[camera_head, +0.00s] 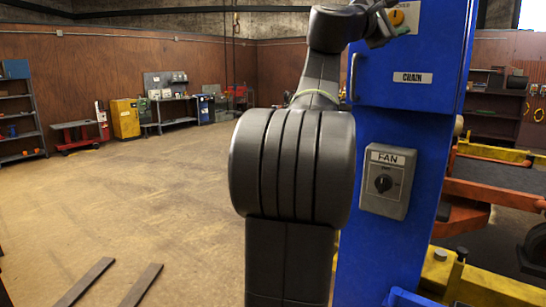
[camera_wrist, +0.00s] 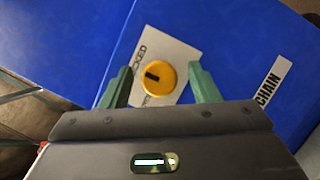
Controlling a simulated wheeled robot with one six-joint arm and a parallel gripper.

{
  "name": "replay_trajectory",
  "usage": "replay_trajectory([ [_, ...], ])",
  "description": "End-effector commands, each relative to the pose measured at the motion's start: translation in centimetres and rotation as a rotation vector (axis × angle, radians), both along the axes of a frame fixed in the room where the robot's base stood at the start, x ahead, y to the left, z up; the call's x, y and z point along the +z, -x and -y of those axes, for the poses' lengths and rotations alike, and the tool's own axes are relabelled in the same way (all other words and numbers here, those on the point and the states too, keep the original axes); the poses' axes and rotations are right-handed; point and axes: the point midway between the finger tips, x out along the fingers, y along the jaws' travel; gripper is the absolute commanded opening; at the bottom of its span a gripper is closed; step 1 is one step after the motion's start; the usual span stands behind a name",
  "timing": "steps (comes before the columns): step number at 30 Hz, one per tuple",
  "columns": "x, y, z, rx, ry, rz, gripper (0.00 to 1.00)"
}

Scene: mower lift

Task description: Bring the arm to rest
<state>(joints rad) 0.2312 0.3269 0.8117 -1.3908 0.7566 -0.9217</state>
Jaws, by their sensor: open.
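My arm stands raised in the middle of the head view, and my gripper (camera_head: 392,27) is at the top, close to the front of a blue cabinet (camera_head: 420,75). In the wrist view my gripper (camera_wrist: 161,88) has its two green fingers apart. A round yellow knob (camera_wrist: 160,78) with a dark slot lies between the fingers, on a white plate whose lettering is partly hidden. The knob also shows in the head view (camera_head: 397,17) beside the gripper. I cannot tell whether the fingers touch it.
Below the cabinet, a grey FAN switch box (camera_head: 388,182) is on the blue column. A CHAIN label (camera_head: 412,78) is on the cabinet. Orange and yellow lift parts (camera_head: 490,190) stand at right. The floor at left is open, with two dark bars (camera_head: 110,285) near the front.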

Motion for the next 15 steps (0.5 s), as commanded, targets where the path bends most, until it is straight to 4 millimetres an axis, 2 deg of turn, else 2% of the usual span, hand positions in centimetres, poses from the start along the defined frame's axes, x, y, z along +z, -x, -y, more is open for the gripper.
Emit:
replay_trajectory([
  [1, -0.42, 0.09, 0.08, -0.001, 0.046, -0.034, 0.56],
  [15, -0.18, 0.19, 0.24, -0.003, 0.530, -0.402, 0.56],
])
